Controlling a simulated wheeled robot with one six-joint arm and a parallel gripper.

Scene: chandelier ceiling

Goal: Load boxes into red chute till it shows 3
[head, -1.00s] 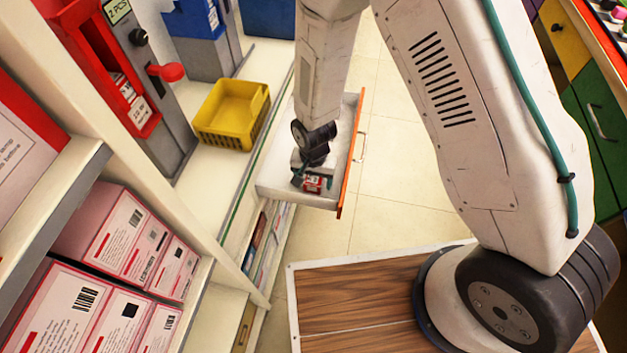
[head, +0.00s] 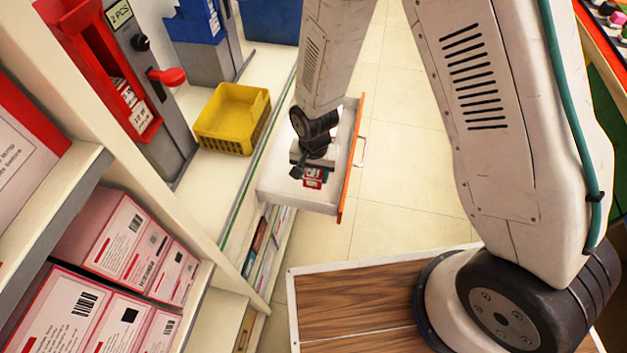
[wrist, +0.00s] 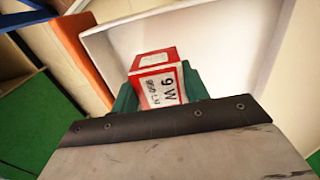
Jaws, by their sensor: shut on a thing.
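The red chute (head: 88,62) stands on the shelf counter at the upper left, on a grey dispenser body with a "2 PCS" sign at its top. A red-and-white box (wrist: 158,80) marked "9 W" sits between the green fingers of my gripper (wrist: 160,90) in the wrist view. My gripper is shut on this box, at or just above the open white drawer (head: 285,190). In the head view the box (head: 314,178) shows just below my wrist, and the fingers are mostly hidden.
A yellow basket (head: 232,120) stands on the counter between chute and drawer. A blue dispenser (head: 200,35) is behind it. Pink-and-white cartons (head: 110,240) fill the lower left shelves. The tiled floor (head: 410,170) right of the drawer is clear.

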